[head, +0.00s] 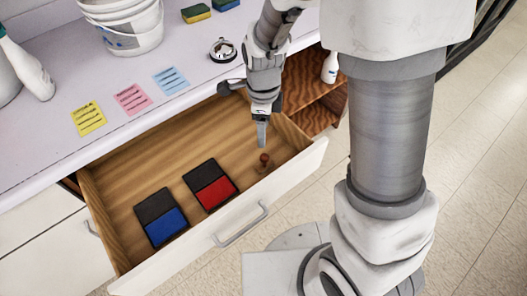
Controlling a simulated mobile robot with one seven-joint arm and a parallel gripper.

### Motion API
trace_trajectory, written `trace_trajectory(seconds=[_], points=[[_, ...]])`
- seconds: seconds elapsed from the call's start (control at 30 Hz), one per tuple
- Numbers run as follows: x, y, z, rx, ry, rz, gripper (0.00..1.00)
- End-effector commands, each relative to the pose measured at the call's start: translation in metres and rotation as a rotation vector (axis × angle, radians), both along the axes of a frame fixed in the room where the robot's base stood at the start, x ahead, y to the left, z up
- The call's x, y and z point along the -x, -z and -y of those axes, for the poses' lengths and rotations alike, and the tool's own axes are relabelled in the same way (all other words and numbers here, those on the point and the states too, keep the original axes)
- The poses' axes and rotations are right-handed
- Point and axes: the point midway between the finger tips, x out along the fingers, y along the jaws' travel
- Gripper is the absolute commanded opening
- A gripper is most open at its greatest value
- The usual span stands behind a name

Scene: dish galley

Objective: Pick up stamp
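The stamp (265,160) is a small upright piece with a dark red knob on top, standing in the right part of the open drawer (133,168). Its lower part is small and hard to make out. My gripper (261,140) points down just above the stamp, with its tips close to the knob. I cannot tell whether they touch it. From this side the fingers look like one narrow grey shape, so the gap between them is hidden.
A blue ink pad (166,226) and a red ink pad (214,190) lie left of the stamp. The drawer's white front (225,226) rises close to it. Notes (131,99), a bucket (135,38) and a spray bottle (28,70) are on the counter. A bottle (330,68) stands on an open shelf.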

Motion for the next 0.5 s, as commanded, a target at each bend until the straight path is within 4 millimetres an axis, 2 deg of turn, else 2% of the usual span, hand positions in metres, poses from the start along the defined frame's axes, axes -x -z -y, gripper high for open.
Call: trace_trajectory(seconds=[0.03,0.2,0.3,0.5], points=[[0.001,0.015,0.000,0.001,0.000,-0.004,0.66],[0.001,0.050,0.001,0.001,-0.001,-0.003,0.66],[0.001,0.063,0.000,0.001,-0.001,-0.002,0.66],[0.001,0.074,0.001,0.000,-0.001,-0.001,0.66]])
